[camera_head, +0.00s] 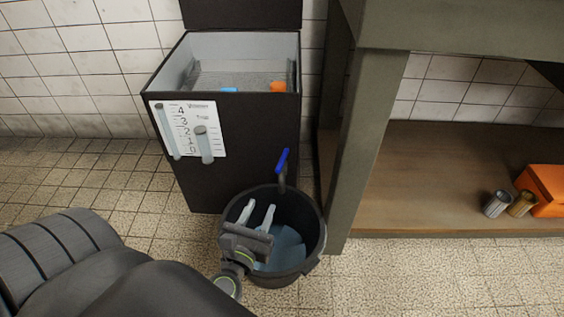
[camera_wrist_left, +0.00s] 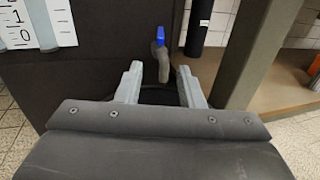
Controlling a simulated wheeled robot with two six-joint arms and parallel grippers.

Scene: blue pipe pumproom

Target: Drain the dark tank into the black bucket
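The dark tank (camera_head: 240,150) stands open against the tiled wall, with a white gauge panel (camera_head: 188,128) on its front. A valve with a blue handle (camera_head: 282,161) sits low on its front right; the handle points up. It also shows in the left wrist view as a blue handle (camera_wrist_left: 161,36) over a grey spout. The black bucket (camera_head: 314,257) stands on the floor below the valve, with bluish liquid in it. My left gripper (camera_head: 259,214) is open and empty over the bucket, short of the valve. My right gripper is not in view.
A grey-green workbench frame (camera_head: 364,130) stands right beside the tank, its leg close to the bucket. Its wooden lower shelf (camera_head: 430,180) holds two cans (camera_head: 509,204) and an orange box (camera_head: 541,188). The tiled floor at left is free.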

